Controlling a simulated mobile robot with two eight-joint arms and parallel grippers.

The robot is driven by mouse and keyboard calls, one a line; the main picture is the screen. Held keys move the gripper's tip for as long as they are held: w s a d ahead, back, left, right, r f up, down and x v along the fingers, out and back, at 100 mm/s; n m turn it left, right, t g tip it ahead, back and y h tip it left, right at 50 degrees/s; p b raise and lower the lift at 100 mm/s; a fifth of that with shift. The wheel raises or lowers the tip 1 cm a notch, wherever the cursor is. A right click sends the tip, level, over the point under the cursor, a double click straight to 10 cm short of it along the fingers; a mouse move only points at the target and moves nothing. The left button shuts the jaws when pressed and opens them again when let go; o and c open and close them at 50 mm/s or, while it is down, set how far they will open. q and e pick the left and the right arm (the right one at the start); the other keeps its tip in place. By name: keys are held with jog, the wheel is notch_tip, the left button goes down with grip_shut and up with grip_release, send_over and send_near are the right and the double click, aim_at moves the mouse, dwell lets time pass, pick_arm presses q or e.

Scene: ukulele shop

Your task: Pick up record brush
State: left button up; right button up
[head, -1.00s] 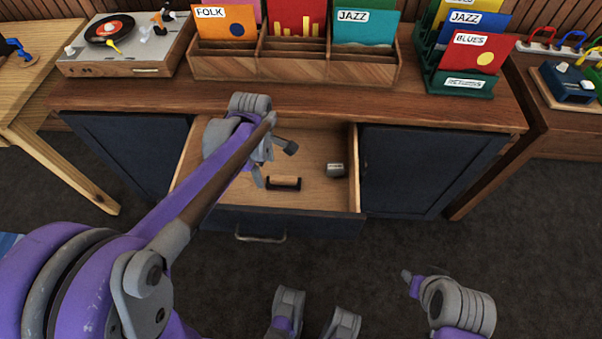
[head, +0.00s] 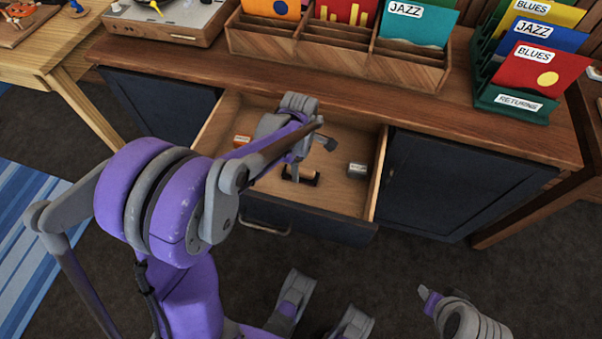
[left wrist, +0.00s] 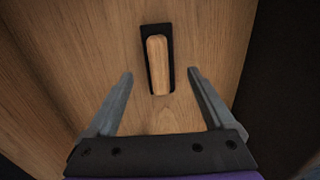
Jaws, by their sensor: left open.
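The record brush (head: 310,181), with a black base and a light wooden handle, lies in the open drawer (head: 340,200). In the left wrist view the brush (left wrist: 158,62) is centred just beyond the fingertips, its handle running lengthwise between them. My left gripper (left wrist: 160,73) is open and empty, pointing down over the brush; it also shows in the head view (head: 294,172), reaching into the drawer and partly covering the brush.
In the drawer, a small grey item (head: 357,170) lies right of the brush and a small orange item (head: 242,140) lies to the left. The drawer walls surround the gripper. Above, the wooden counter (head: 340,110) holds a record bin (head: 400,70), a green rack (head: 510,103) and a turntable (head: 160,24).

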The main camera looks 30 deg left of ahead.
aim_at(301, 169)
pick_arm(q)
notch_tip(301, 169, down, 4)
jog(key=shift+d+f+b, duration=0.1)
jog(key=shift+f+b, duration=0.1)
jog(key=shift+b, duration=0.35)
jog(key=shift+r, duration=0.1)
grip_shut()
